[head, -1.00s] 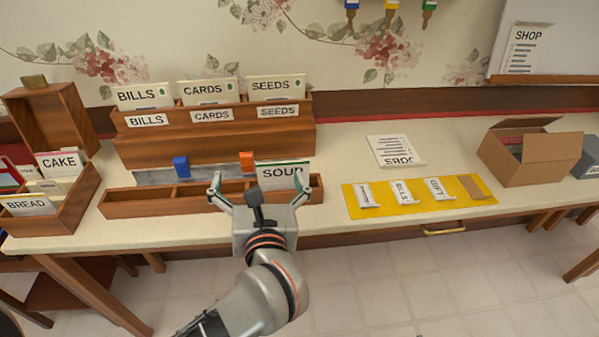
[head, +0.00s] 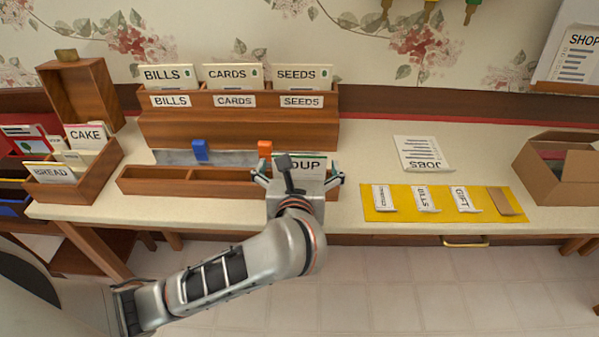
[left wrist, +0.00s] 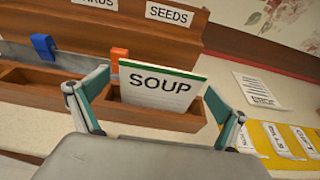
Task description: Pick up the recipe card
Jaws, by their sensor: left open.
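The recipe card reads SOUP (head: 309,164) and stands upright in the right section of the low wooden tray (head: 150,182). It is white with a green top edge, and my gripper hides its lower part in the head view. In the left wrist view the SOUP card (left wrist: 160,90) shows whole above the tray's front wall. My left gripper (head: 298,172) is open in front of the card. In the left wrist view its fingers (left wrist: 158,105) stand on either side of the card, with a gap on the right. My right gripper is out of view.
A wooden sorter (head: 240,128) with BILLS, CARDS and SEEDS stands behind. A blue clip (head: 199,149) and an orange clip (head: 265,149) are behind the tray. A recipe box (head: 70,175) is left. A yellow mat (head: 440,214) with packets and a JOBS sheet (head: 422,153) lie right.

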